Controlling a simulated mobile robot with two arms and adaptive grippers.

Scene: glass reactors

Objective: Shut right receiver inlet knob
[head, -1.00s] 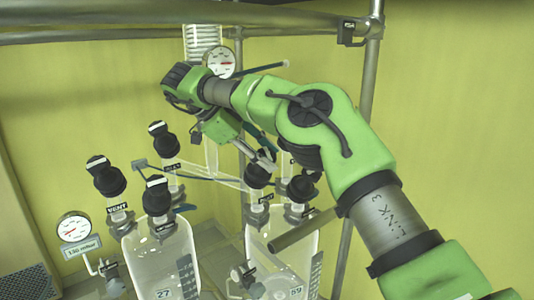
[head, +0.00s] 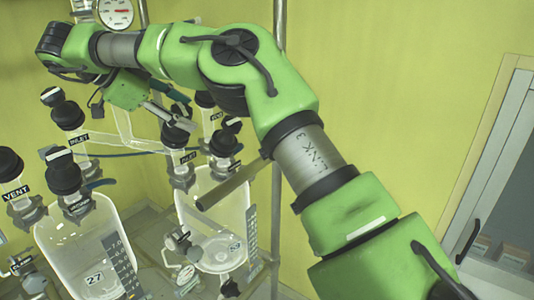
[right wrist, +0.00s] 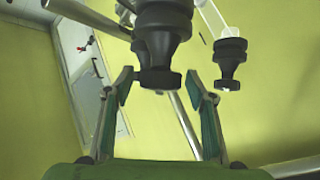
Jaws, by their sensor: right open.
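The right receiver (head: 207,255), a clear vessel marked 59, stands low in the middle of the head view. Its black inlet knob (head: 175,135) sits above an INLET label. My right gripper (head: 183,112) is open just above and beside this knob, partly hidden by my arm. In the right wrist view, my right gripper (right wrist: 164,92) has its two fingers spread apart. A black knob (right wrist: 162,50) lies ahead between them, without visible contact. No label shows there. My left gripper is not in view.
The right receiver also has a vent knob (head: 205,98) and another black knob (head: 225,140) close by. The left receiver (head: 75,265), marked 27, carries several similar knobs. A gauge (head: 115,12) is behind, and a metal post (head: 278,60) rises behind my arm.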

